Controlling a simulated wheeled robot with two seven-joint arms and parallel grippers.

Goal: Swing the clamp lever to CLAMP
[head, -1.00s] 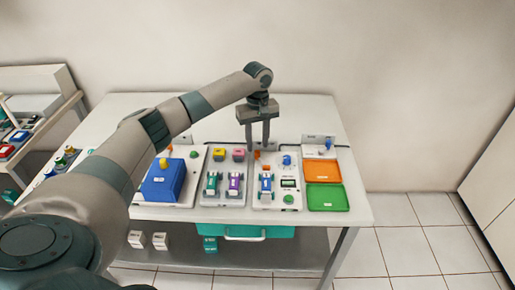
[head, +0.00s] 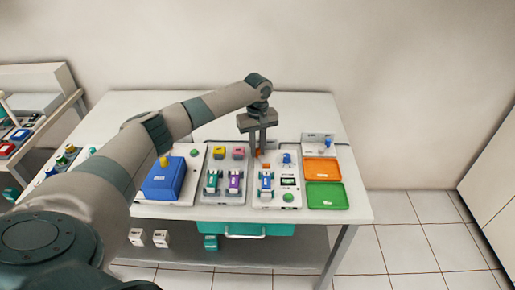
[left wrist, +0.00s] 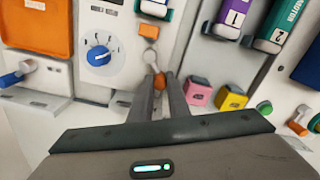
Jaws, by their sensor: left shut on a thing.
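The clamp lever (left wrist: 156,65) has a grey hub and a short arm with an orange knob. It sits at the back of the white panel (left wrist: 125,68) that carries the blue dial. My left gripper (head: 258,153) is over the back of this panel in the head view. In the left wrist view, my left gripper (left wrist: 159,80) is shut on the lever's orange knob, with one finger on each side. The fingers hide part of the knob. Any marks for the lever's positions are too small to read. My right gripper is not in view.
The blue dial (left wrist: 98,54) and an orange block (left wrist: 149,30) are close to the lever. Pink (left wrist: 199,92) and yellow (left wrist: 232,98) blocks stand beside it. Orange (head: 322,169) and green (head: 325,195) trays lie to the right. The table behind is clear.

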